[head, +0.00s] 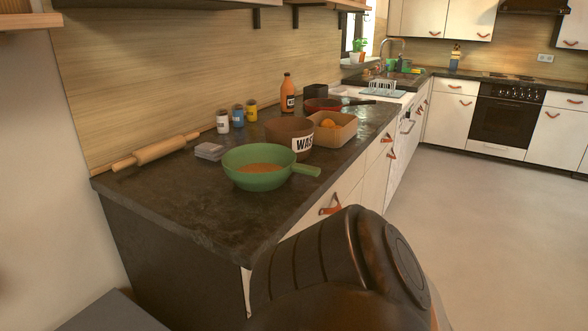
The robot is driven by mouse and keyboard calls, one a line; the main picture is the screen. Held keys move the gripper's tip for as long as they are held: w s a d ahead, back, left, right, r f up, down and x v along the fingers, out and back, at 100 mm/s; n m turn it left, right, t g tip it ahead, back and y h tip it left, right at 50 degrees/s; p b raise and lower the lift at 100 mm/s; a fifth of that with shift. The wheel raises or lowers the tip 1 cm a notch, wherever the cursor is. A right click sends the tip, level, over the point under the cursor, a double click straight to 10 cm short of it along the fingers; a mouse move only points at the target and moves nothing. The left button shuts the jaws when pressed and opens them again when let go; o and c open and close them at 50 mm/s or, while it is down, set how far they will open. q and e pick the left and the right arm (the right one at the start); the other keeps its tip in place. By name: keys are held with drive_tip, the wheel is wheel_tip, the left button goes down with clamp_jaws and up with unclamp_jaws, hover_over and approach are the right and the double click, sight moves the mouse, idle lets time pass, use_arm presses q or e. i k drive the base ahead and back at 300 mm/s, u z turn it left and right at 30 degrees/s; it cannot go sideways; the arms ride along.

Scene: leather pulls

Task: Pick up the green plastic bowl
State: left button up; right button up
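The green plastic bowl (240,162) stands upright on the dark countertop (165,205), near the front edge. It has a short handle that points right toward the edge. Its inside looks brownish-orange; I cannot tell whether that is contents or its surface. A large dark part of my own arm fills the lower middle of the head view, in front of the counter and below the bowl. Neither of my grippers' fingers show in this view.
A brown pot with a white label (303,142) stands right behind the bowl. A box with oranges (345,130), a red pan (322,104), an orange bottle (287,94), several small jars, grey coasters (209,151) and a rolling pin (157,151) are nearby. The counter's front left is clear.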

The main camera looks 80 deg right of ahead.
sight(256, 167)
drive_tip(key=z, duration=1.95)
drive_tip(key=k, duration=0.55)
drive_tip(key=u, duration=0.95)
drive_tip(key=i, duration=0.95)
drive_tip(key=z, duration=0.9)
drive_tip(key=i, duration=0.55)
drive_tip(key=z, duration=0.55)
